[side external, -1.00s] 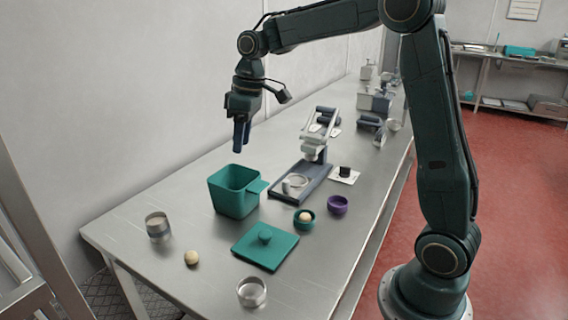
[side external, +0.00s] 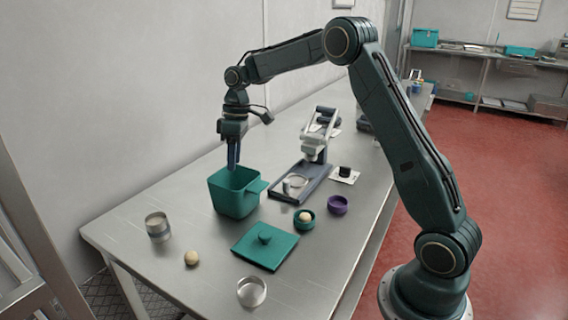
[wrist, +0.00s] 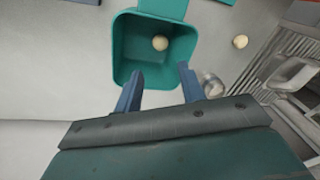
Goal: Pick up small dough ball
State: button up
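A pale dough ball (wrist: 160,43) lies inside the teal square container (wrist: 121,48) in the wrist view. In the side view the container (side external: 236,196) stands on the table and its inside is hidden. A second pale ball (side external: 191,258) lies on the bare table; it also shows in the wrist view (wrist: 240,41). A third pale ball (side external: 306,216) sits in a small teal bowl (side external: 304,226). I cannot tell which ball is the small one. My gripper (side external: 233,167) points down at the container's mouth. Its fingers (wrist: 160,70) are apart and empty.
A metal tin (side external: 158,227) stands left of the container. A teal lid with a knob (side external: 266,247), a purple bowl (side external: 338,205) and a glass-like ring (side external: 252,292) are nearer the front. A press-like stand (side external: 313,165) is just right of the container. A wall runs behind the table.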

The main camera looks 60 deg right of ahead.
jog(key=f, duration=0.4)
jog(key=a+f, duration=0.1)
jog(key=f, duration=0.2)
jog(key=shift+w+a+f, duration=0.1)
jog(key=shift+w+a+f, duration=0.1)
jog(key=shift+a+f, duration=0.05)
jog(key=shift+f, duration=0.7)
jog(key=shift+a+f, duration=0.2)
jog(key=shift+f, duration=0.7)
jog(key=shift+w+a+f, duration=0.1)
jog(key=shift+a+f, duration=0.05)
jog(key=shift+f, duration=0.7)
jog(key=shift+s, duration=0.1)
jog(key=c, duration=0.7)
